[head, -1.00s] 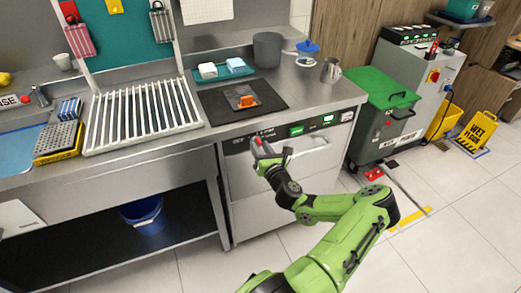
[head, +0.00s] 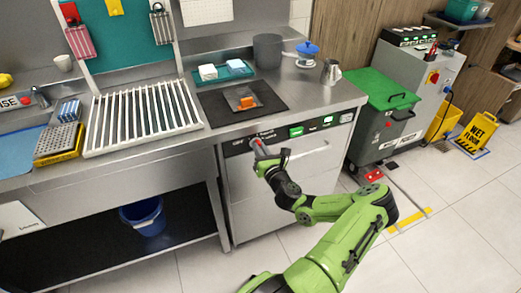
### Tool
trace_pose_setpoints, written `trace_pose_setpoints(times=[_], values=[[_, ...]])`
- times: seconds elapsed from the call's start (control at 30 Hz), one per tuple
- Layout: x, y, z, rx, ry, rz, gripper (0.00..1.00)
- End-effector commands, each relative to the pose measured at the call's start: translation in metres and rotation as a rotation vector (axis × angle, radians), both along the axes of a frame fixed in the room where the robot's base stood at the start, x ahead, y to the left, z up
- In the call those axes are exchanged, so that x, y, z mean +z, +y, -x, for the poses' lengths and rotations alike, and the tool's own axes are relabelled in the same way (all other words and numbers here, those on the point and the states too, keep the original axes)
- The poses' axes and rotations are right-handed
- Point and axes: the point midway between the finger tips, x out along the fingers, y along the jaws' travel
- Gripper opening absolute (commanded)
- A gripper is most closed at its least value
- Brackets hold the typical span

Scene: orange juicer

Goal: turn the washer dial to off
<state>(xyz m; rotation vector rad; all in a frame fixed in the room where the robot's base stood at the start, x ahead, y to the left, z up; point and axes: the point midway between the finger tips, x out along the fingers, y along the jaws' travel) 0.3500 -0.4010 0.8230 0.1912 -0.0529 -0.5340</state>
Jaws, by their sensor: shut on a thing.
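The washer (head: 245,185) is the steel-fronted machine under the counter, with a dark control strip along its top edge. The strip carries small white lettering on the left, a green label (head: 296,131) and lit displays to the right. My gripper (head: 258,147) is at the left part of this strip, by the lettering, with its red-tipped fingers against the panel. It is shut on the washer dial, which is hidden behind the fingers. The dial's pointer and setting cannot be read.
The washer's bar handle (head: 310,149) runs just right of my gripper. The counter above holds a dark mat (head: 215,107) with an orange object (head: 248,101), a pot (head: 267,50) and a metal jug (head: 331,72). A green-lidded bin (head: 385,88) stands right. Floor in front is clear.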

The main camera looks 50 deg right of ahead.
Motion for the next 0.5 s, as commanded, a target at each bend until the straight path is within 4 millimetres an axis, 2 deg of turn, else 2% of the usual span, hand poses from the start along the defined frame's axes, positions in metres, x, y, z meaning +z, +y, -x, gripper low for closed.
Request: trace_pose_setpoints(times=[0.5], values=[[-0.0007, 0.0013, -0.0011, 0.0, 0.22, 0.367, 0.0]])
